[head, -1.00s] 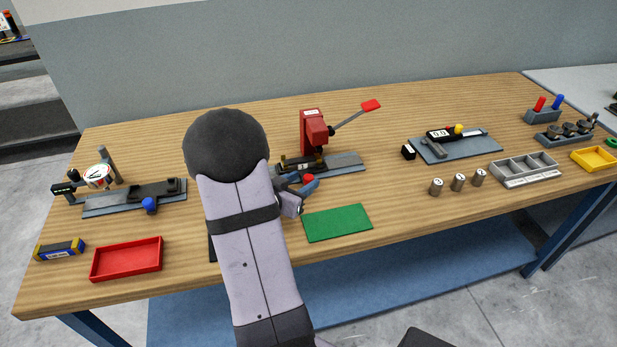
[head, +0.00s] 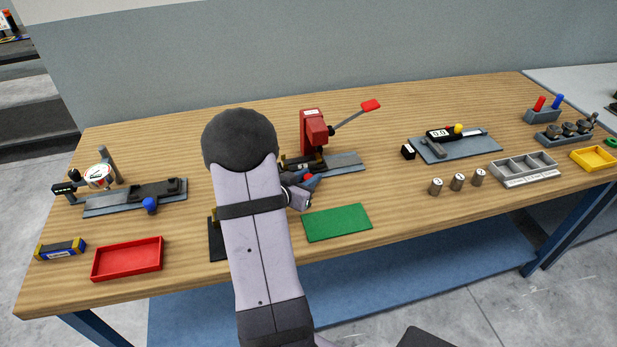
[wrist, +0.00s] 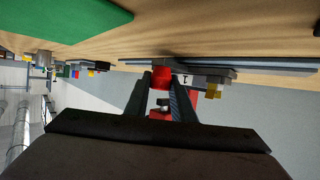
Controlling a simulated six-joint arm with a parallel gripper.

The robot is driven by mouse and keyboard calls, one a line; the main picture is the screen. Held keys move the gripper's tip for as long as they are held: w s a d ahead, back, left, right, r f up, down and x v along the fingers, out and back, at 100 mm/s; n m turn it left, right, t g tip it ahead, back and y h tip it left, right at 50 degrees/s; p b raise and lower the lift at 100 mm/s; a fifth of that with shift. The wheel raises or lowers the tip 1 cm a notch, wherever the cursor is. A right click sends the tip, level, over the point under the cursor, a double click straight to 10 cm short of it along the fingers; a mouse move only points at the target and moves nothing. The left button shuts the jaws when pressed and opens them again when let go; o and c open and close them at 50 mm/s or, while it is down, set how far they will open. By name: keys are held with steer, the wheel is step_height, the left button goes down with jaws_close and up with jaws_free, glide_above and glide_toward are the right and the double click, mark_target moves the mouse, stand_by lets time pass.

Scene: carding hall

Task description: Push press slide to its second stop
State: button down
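The red press (head: 314,130) stands mid-table, its red-tipped lever (head: 370,105) raised to the right. Its grey base rail (head: 345,162) carries a dark slide (head: 290,162), partly hidden by my arm. A red knob (head: 309,177) shows at the front of the press. My gripper (head: 309,184) is at this knob, in front of the rail. In the wrist view my gripper (wrist: 162,82) has its two fingers apart, with the red knob (wrist: 161,77) between or just beyond the tips. Firm contact cannot be made out. The slide's stops cannot be made out.
A green mat (head: 337,222) lies in front of the press. A red tray (head: 127,259) and a gauge fixture with a blue knob (head: 150,205) are at left. Several metal cylinders (head: 457,182) and a grey divided tray (head: 525,168) are at right.

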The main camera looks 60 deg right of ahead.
steer(key=s+d+b, duration=0.1)
steer(key=s+d, duration=0.6)
steer(key=shift+b, duration=0.4)
steer(key=shift+s+d+r, duration=0.1)
steer(key=shift+s+d, duration=0.05)
steer(key=c, duration=1.5)
jaws_free()
steer(key=shift+s+d, duration=0.1)
steer(key=shift+d, duration=0.05)
steer(key=shift+b+v, duration=0.35)
steer(key=shift+v, duration=3.4)
